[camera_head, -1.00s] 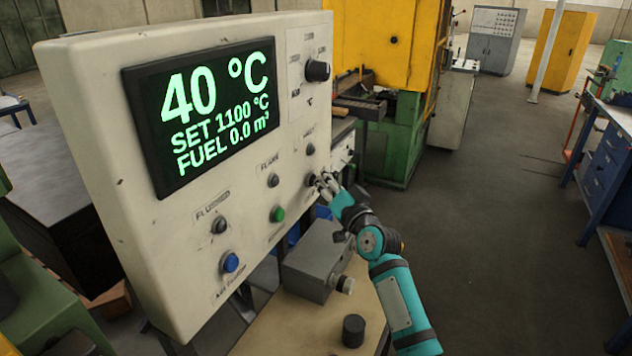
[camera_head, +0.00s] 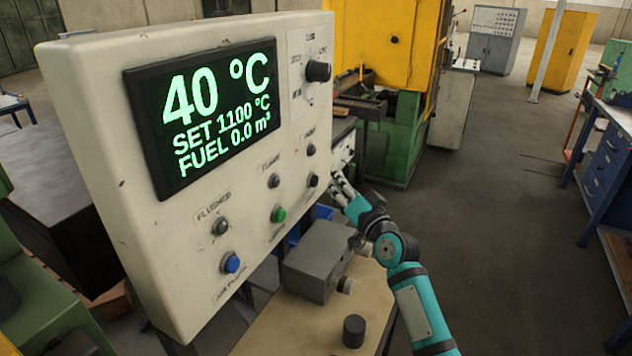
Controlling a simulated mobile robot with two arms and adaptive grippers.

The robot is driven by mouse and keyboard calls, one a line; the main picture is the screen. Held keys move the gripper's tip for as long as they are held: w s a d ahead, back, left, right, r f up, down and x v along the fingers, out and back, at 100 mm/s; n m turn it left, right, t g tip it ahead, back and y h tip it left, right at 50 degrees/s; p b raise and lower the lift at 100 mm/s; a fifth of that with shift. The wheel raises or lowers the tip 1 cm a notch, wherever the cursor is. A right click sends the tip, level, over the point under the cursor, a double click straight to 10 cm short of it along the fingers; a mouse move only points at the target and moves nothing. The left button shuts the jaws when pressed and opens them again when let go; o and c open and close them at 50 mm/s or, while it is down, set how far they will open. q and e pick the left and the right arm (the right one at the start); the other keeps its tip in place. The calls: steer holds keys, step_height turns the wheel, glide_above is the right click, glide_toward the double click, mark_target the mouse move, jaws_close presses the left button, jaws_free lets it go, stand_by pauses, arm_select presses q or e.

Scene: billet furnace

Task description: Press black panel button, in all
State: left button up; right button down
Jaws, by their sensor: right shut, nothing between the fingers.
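The cream control panel (camera_head: 100,170) fills the left half of the view. Its black button (camera_head: 313,180) is at the lower right of the panel face. My right gripper (camera_head: 336,178) is shut and empty. In the picture its fingertips are just to the right of the black button, with a small gap between them. A green button (camera_head: 278,214) and a blue button (camera_head: 231,262) are further left on the panel. The display (camera_head: 205,115) reads 40 °C, SET 1100 °C, FUEL 0.0 m³. My left gripper is not in view.
A grey box (camera_head: 318,262) and a black cylinder (camera_head: 354,330) are on a tan tabletop (camera_head: 300,325) below the panel. A black knob (camera_head: 317,71) sticks out at the panel's upper right. The floor to the right is clear up to a blue workbench (camera_head: 602,165).

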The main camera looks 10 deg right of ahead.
steer(key=s+d, duration=0.1)
steer(key=d, duration=0.1)
steer(key=shift+s+d, duration=0.35)
steer(key=shift+s, duration=0.05)
steer(key=shift+f, duration=0.1)
stand_by(0.4)
